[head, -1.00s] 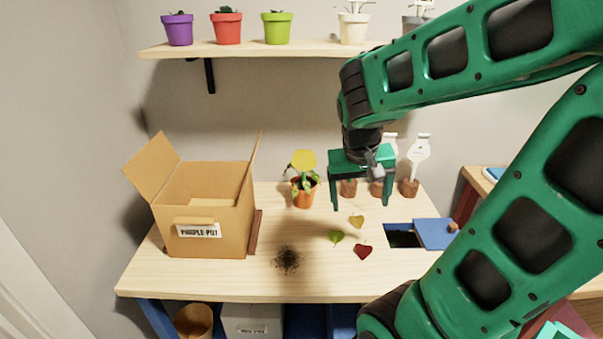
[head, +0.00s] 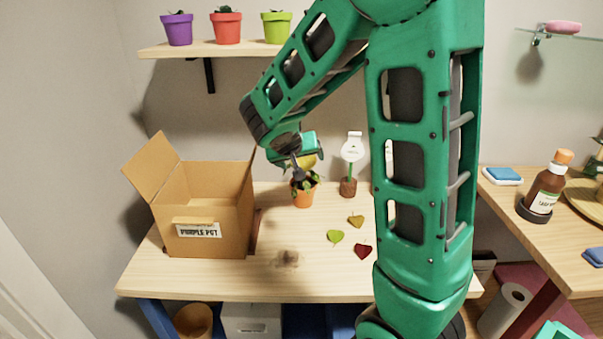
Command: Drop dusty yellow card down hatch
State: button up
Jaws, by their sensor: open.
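The yellow card (head: 309,160) is a round yellow piece standing up over the small plant in the orange pot (head: 304,196). Only part of it shows behind my gripper. My gripper (head: 301,174) is open at the card and the plant's leaves; whether a finger touches the card I cannot tell. The hatch is hidden behind my arm, at the right of the bench.
A cardboard box (head: 212,240) labelled for the purple pot stands open at left. Green (head: 335,237), yellow (head: 356,221) and red (head: 363,251) leaves lie mid-bench near a dark smudge (head: 286,258).

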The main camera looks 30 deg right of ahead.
jog(key=shift+d+x, duration=0.25)
jog(key=shift+x, duration=2.8)
jog(key=shift+r, duration=0.2)
jog(key=c, duration=1.2)
jog(key=shift+r, duration=0.15)
